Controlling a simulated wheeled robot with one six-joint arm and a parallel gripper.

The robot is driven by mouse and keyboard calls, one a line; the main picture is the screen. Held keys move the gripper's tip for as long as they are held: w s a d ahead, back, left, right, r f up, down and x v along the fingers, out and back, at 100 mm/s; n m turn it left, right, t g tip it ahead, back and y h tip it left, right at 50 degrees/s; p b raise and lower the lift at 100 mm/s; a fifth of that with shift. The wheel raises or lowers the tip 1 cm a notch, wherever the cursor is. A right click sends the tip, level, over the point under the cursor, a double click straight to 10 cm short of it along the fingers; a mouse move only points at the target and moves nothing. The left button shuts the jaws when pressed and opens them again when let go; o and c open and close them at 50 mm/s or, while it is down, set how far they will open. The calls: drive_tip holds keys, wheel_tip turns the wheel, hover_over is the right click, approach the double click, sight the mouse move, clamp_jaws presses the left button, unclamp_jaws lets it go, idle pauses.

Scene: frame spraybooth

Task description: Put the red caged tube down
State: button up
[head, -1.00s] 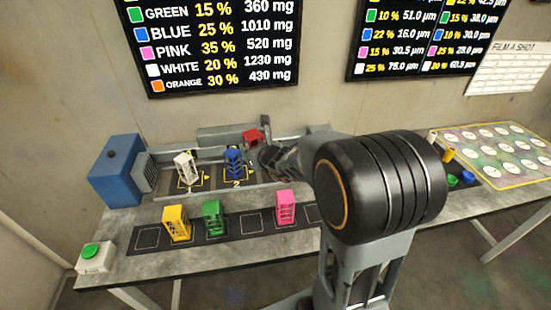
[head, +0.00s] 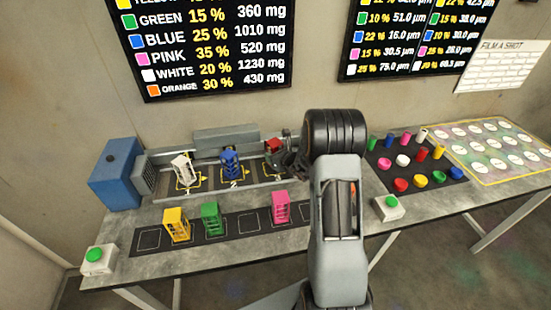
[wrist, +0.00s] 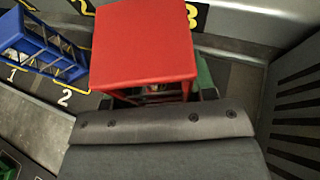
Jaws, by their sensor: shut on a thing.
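The red caged tube (head: 274,145) is at the back of the table, to the right of the blue caged tube (head: 230,164). In the wrist view its flat red top (wrist: 145,45) fills the upper middle, near the yellow mark 3. My gripper (head: 284,158) is shut on the red caged tube. The arm and gripper hide its lower part, so I cannot tell whether its base touches the surface. A white caged tube (head: 182,168) stands left of the blue one, in the same marked tray.
Yellow (head: 176,225), green (head: 211,218) and pink (head: 280,207) caged tubes stand on the dark front strip. A blue box (head: 117,172) stands at the left end. Several coloured cups and caps lie on a black mat (head: 377,158) at right. Green-button boxes (head: 98,262) (head: 388,208) sit near the front.

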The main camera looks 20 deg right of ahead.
drive_tip(key=shift+f, duration=1)
drive_tip(key=shift+f, duration=0.25)
drive_tip(key=o, duration=1)
drive_tip(key=shift+a, duration=0.1)
drive_tip(key=shift+o, duration=0.2)
drive_tip(key=shift+r, duration=0.1)
